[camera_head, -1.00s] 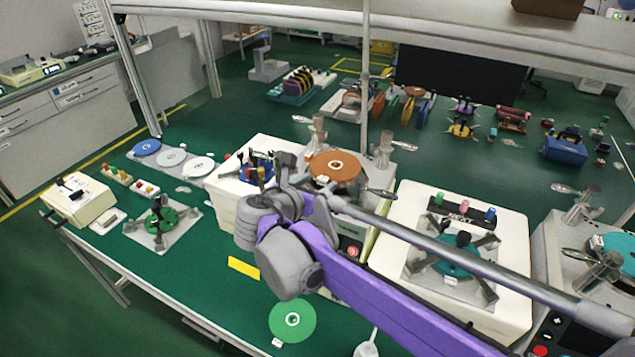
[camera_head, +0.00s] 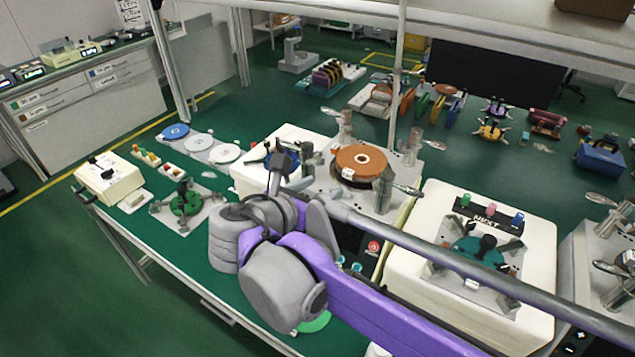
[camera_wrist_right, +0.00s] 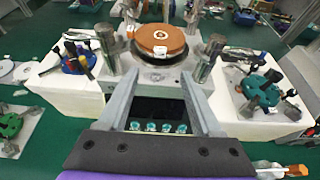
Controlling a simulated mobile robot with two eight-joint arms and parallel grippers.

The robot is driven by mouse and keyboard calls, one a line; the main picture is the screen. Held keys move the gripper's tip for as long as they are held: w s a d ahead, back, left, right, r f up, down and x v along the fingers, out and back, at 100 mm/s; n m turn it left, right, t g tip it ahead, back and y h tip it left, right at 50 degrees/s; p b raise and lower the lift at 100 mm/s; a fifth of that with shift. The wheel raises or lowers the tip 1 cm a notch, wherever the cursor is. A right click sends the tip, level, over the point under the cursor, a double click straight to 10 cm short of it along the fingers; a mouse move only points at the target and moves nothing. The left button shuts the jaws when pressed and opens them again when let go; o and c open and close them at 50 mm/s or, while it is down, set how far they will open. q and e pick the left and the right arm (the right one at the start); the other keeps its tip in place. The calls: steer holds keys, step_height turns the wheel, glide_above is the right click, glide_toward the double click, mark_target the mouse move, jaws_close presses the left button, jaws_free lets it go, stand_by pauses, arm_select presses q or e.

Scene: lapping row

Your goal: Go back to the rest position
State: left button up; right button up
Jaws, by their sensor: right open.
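My right gripper (camera_head: 284,168) is at the end of my purple and grey arm, in front of the lapping machine with the orange-brown disc (camera_head: 361,160). In the right wrist view its two grey fingers (camera_wrist_right: 162,98) stand wide apart with nothing between them. Beyond them are that machine's dark panel with teal buttons and, higher, the orange-brown disc (camera_wrist_right: 160,38). My left gripper is not in view.
A green bench carries blue (camera_head: 175,131) and white discs, a cream box (camera_head: 110,180) and a fixture with a green disc (camera_head: 186,203). A cream station with a teal disc (camera_head: 480,250) stands right. A green disc (camera_head: 316,322) is mostly hidden under my arm. Open floor lies left.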

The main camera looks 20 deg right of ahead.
steer(key=s+d+f+m+g+y, duration=0.1)
steer(key=s+f+m+y, duration=0.4)
steer(key=s+f+m, duration=0.4)
steer(key=s+d+f+m+g+y+p, duration=0.1)
steer(key=s+f+m+y, duration=0.4)
steer(key=m, duration=1.2)
steer(key=s+f+g, duration=0.1)
steer(key=s+f, duration=0.3)
steer(key=f, duration=0.3)
steer(key=shift+d+f+g+p, duration=0.15)
steer(key=shift+f+g+p, duration=0.15)
steer(key=shift+f, duration=0.1)
